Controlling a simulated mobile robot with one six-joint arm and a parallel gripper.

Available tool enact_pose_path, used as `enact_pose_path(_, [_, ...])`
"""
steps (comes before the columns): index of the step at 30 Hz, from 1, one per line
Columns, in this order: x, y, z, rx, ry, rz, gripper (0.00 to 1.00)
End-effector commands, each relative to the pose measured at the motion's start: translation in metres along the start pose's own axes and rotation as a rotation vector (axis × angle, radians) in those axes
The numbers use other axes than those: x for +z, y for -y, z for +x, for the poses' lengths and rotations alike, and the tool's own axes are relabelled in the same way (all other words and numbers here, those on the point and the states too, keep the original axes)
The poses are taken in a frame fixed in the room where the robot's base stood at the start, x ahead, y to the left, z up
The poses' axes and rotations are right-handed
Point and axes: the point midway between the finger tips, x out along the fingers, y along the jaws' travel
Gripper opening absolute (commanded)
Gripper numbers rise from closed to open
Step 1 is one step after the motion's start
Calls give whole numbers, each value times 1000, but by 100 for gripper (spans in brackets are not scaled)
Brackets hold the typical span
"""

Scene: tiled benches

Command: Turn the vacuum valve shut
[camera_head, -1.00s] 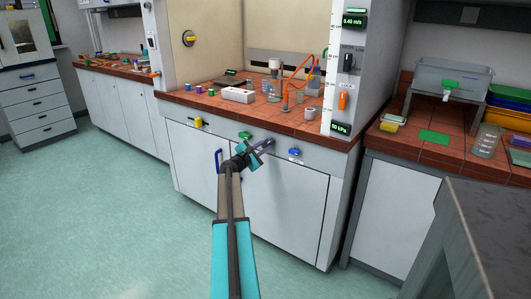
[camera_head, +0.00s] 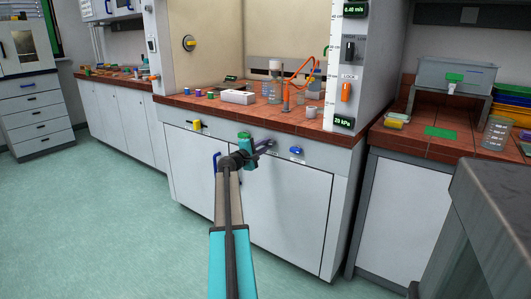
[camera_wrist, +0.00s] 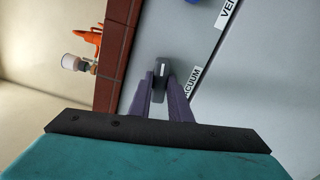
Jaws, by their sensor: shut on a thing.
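The vacuum valve's dark grey handle (camera_wrist: 161,68) shows in the wrist view, on the pale front panel beside a partly covered label reading "…CUUM" (camera_wrist: 193,80). My gripper (camera_wrist: 161,78) has its two purple fingers on either side of this handle and is shut on it. In the head view my gripper (camera_head: 266,144) reaches the panel below the fume hood's worktop, left of the blue valve (camera_head: 295,150). There the gripper largely hides the grey handle. A green display (camera_head: 343,121) on the hood's post reads about 29 kPa.
A yellow valve (camera_head: 198,124) sits farther left on the same panel. The tiled worktop (camera_head: 215,106) above holds a white box (camera_head: 238,97), bottles and an orange stand. A grey bench (camera_head: 485,220) stands close at the right. The floor (camera_head: 110,220) at left is clear.

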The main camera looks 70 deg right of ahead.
Motion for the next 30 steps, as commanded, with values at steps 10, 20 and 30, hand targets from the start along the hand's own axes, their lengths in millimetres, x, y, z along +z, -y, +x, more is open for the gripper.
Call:
enact_pose_path(10, [1, 7, -1, -6, 5, 164, 0])
enact_pose_path(20, [1, 5, 0, -7, 5, 210, 0])
enact_pose_path(30, [2, 4, 0, -6, 5, 211, 24])
